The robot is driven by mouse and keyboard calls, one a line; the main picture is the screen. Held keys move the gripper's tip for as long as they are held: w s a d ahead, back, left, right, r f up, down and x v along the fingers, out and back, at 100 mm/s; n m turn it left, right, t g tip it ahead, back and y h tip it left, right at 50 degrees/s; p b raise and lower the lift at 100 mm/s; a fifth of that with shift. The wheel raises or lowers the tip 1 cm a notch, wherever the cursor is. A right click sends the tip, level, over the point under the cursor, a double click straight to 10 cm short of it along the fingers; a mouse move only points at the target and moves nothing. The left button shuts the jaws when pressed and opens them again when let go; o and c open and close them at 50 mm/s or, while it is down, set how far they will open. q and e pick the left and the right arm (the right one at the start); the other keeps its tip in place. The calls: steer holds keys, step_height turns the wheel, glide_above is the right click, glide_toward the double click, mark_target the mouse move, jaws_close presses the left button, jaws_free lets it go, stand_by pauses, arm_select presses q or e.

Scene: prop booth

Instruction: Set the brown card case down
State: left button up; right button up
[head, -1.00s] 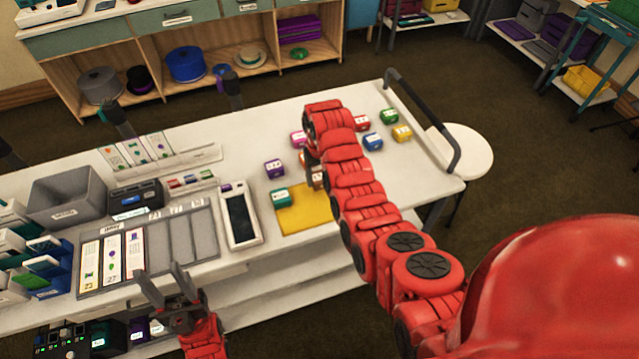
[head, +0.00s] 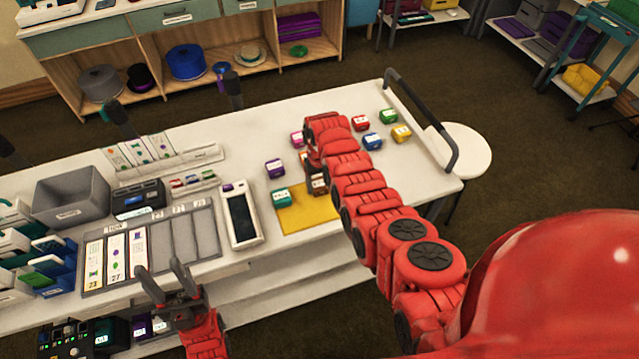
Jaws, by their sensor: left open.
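The brown card case (head: 317,184) shows as a small boxy shape with a pale label at the upper right part of the yellow mat (head: 300,217). My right gripper (head: 314,171) points down at it, mostly hidden by my red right arm. I cannot tell whether its fingers still grip the case, or whether the case rests on the mat. A teal case (head: 281,197) sits at the mat's upper left. My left gripper (head: 165,283) is open and empty, in front of the table's near edge.
Around the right arm stand a purple case (head: 275,168), a magenta case (head: 297,139), a red case (head: 360,123), a blue case (head: 372,142), a green case (head: 388,116) and a yellow case (head: 401,134). A handheld device (head: 240,215) lies left of the mat.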

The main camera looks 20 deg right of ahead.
steer(key=o, duration=0.4)
